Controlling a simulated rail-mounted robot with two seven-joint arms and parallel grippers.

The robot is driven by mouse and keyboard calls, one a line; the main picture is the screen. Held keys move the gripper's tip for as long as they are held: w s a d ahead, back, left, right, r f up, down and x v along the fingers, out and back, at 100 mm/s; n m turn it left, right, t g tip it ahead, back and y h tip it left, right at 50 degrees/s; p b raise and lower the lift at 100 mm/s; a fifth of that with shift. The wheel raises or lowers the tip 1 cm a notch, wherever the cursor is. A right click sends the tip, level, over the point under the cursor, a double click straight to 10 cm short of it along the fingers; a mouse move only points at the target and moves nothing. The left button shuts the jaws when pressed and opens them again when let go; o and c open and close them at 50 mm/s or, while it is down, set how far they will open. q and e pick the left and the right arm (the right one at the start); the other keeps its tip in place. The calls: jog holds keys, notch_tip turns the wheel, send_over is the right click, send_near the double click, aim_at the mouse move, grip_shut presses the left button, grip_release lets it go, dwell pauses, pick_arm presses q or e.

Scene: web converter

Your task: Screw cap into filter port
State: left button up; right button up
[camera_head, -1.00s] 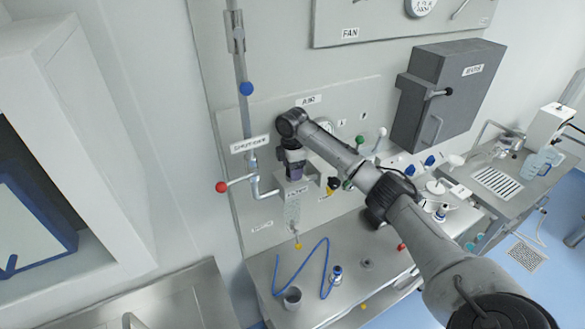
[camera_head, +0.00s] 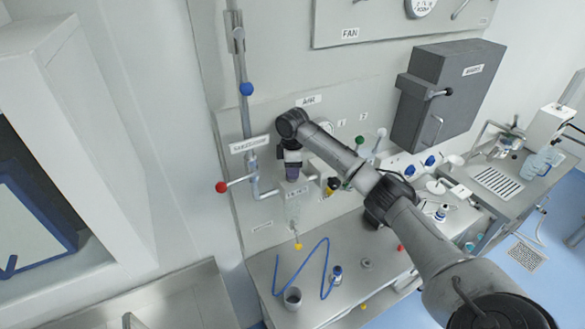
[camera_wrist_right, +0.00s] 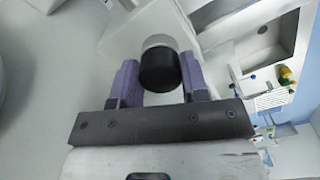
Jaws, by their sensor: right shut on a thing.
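My right gripper (camera_head: 292,172) points down above the small labelled box (camera_head: 299,191) on the wall panel. In the right wrist view its two purple fingers (camera_wrist_right: 158,82) are on either side of a black round cap (camera_wrist_right: 160,72) and are shut on it. A pale grey collar (camera_wrist_right: 160,41) shows right behind the cap, against a white housing (camera_wrist_right: 118,42). I take this collar to be the filter port. I cannot tell whether the cap's thread is engaged. In the head view the gripper hides the cap and port. My left gripper is not in view.
Below are a clear tube (camera_head: 293,212), a blue hose (camera_head: 305,262) and a metal cup (camera_head: 292,297) on the bench. A dark grey box (camera_head: 447,95) is at right.

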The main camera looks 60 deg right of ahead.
jog(key=shift+m, duration=0.5)
jog(key=m, duration=0.4)
jog(key=m, duration=0.3)
jog(key=shift+a, duration=0.1)
jog(key=shift+m, duration=0.5)
